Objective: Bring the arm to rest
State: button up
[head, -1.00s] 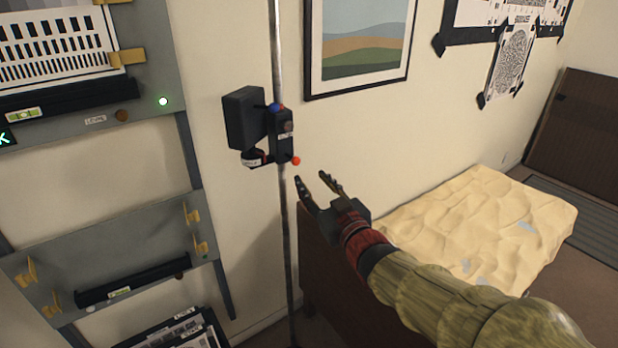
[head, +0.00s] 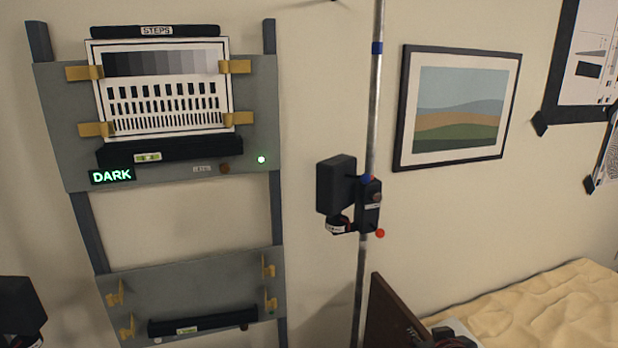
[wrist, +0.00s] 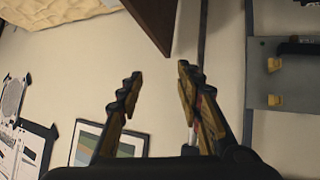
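My gripper (wrist: 158,76) shows in the wrist view. Its two dark and tan fingers stand apart with nothing between the tips. Bare cream wall and the edge of a brown panel (wrist: 150,18) lie beyond the fingers. In the head view my gripper cannot be made out. A small part at the bottom edge, right of centre, may belong to my arm, but I cannot tell.
A metal pole (head: 377,90) carries a black boxy device (head: 336,184). Left of it, a grey rack panel (head: 62,120) holds a striped test chart (head: 165,95), with a lit sign reading DARK (head: 112,176). A framed landscape picture (head: 458,105) hangs on the right. A rumpled cream bed (head: 540,305) is at lower right.

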jog(key=s+a+f+m+g, duration=0.1)
jog(key=s+a+g, duration=0.15)
jog(key=s, duration=0.55)
jog(key=s+a+f+g, duration=0.1)
jog(key=s+g, duration=0.2)
jog(key=s, duration=0.5)
jog(key=s+a+r+y, duration=0.1)
jog(key=s+a+r, duration=0.2)
jog(key=s+r, duration=0.1)
jog(key=shift+s+a+r+t+y, duration=0.3)
jog(key=shift+s+a+r+t, duration=0.1)
jog(key=shift+r, duration=0.15)
jog(key=shift+o, duration=0.5)
